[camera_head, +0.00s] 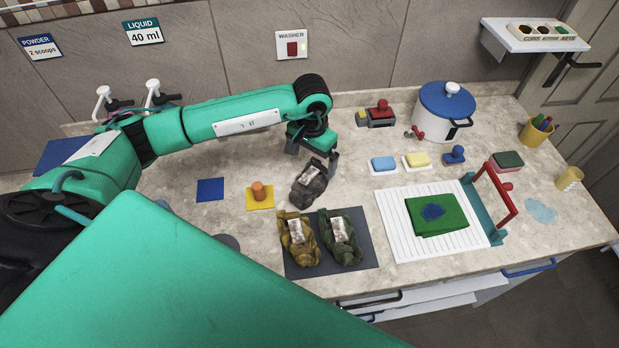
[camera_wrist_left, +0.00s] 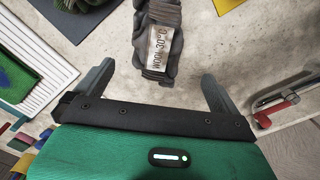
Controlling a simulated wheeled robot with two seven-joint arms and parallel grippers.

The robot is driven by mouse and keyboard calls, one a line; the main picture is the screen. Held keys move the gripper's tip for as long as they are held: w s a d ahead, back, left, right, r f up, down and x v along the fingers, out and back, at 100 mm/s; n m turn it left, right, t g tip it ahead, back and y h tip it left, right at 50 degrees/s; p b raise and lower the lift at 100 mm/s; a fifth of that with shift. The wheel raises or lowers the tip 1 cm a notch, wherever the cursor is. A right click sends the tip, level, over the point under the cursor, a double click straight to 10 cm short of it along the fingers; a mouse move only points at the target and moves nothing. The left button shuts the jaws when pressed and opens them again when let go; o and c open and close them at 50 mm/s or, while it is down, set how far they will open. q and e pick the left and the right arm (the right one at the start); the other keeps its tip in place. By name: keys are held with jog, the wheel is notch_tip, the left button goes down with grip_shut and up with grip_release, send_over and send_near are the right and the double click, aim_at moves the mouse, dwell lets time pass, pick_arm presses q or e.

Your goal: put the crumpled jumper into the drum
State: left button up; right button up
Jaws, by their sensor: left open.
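A crumpled dark grey garment (camera_head: 309,185), which looks like the jumper, lies on the counter. In the left wrist view the grey garment (camera_wrist_left: 158,35) carries a white tag reading "WOOL 30°C". My left gripper (camera_head: 314,150) is just behind it in the head view, open and empty. In the wrist view its fingers (camera_wrist_left: 155,85) are spread, with the garment's near end just ahead between them. A white drum-like vessel (camera_head: 432,126) with a closed blue lid (camera_head: 446,100) stands at the back right. My right gripper is not in view.
A golden-brown garment (camera_head: 297,243) and a green one (camera_head: 341,240) lie on a dark mat (camera_head: 364,226). A white ribbed tray (camera_head: 396,224) holds a green cloth (camera_head: 437,214). Blue and yellow blocks (camera_head: 416,159) lie behind the tray. A red handle (camera_head: 497,190) stands at its right.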

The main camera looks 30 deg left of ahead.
aim_at(315, 172)
pick_arm(q)
jog(key=shift+f, duration=0.6)
jog(key=shift+w+f+p, duration=0.1)
jog(key=shift+f+p, duration=0.2)
jog(key=shift+f, duration=0.2)
jog(key=shift+d+f+p, duration=0.1)
jog(key=shift+f+p, duration=0.05)
jog(key=shift+p, duration=0.15)
jog(key=f+p, duration=0.1)
jog(key=f, duration=0.1)
jog(key=f+p, duration=0.1)
jog(key=f, duration=0.1)
jog(key=shift+w+d+p, duration=0.15)
jog(key=shift+d+p, duration=0.1)
jog(key=shift+p, duration=0.05)
jog(key=shift+f, duration=0.3)
jog(key=shift+c, duration=0.7)
jog(key=c, duration=1.1)
jog(key=shift+o, duration=0.2)
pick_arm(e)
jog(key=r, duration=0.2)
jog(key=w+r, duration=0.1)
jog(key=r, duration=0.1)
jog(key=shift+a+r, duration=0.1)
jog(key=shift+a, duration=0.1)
pick_arm(q)
jog(key=shift+r, duration=0.15)
